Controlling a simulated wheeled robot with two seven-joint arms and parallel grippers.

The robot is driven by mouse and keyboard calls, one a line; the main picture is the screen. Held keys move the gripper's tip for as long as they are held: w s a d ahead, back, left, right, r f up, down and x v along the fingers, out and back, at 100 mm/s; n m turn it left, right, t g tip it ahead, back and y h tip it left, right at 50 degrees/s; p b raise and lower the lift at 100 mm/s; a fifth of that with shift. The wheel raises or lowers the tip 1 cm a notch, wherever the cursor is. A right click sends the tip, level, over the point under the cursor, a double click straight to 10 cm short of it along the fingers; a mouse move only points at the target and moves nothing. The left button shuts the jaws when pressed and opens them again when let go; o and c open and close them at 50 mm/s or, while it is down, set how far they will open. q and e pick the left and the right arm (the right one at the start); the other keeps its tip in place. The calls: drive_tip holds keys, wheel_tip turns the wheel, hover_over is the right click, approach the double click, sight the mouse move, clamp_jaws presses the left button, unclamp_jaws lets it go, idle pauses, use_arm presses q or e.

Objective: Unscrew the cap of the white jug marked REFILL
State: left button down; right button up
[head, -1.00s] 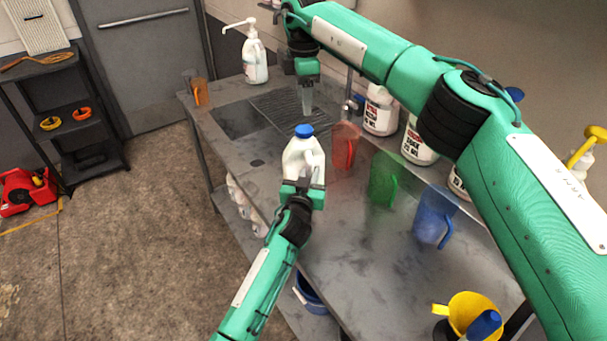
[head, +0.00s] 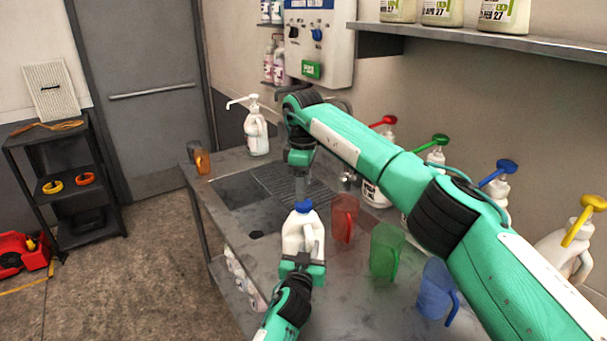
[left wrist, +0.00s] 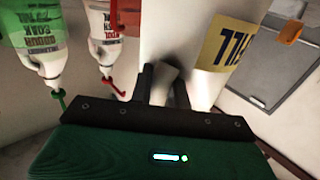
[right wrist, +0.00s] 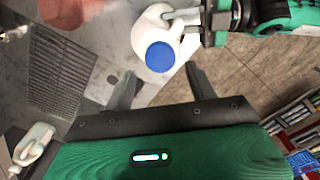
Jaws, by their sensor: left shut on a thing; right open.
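The white jug (head: 300,234) stands upright over the grey counter in the head view, with its blue cap (head: 303,206) on top. My left gripper (head: 303,262) is shut on the jug from the near side. In the left wrist view its fingers (left wrist: 165,85) meet the white jug, and part of a yellow label (left wrist: 228,45) shows. My right gripper (head: 301,192) points down just above the cap. In the right wrist view it is open and empty, with the blue cap (right wrist: 160,57) ahead between the finger lines.
Red (head: 344,218), green (head: 385,250) and blue (head: 437,290) pitchers stand right of the jug. White bottles with coloured pumps line the wall behind my right arm. A pump bottle (head: 256,135) stands by the drain grate (head: 280,184). A shelf (head: 480,45) juts out above.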

sight(303, 206)
use_arm(q)
drive_tip(key=shift+f, duration=0.1)
use_arm(e)
drive_tip(key=shift+f, duration=2.35)
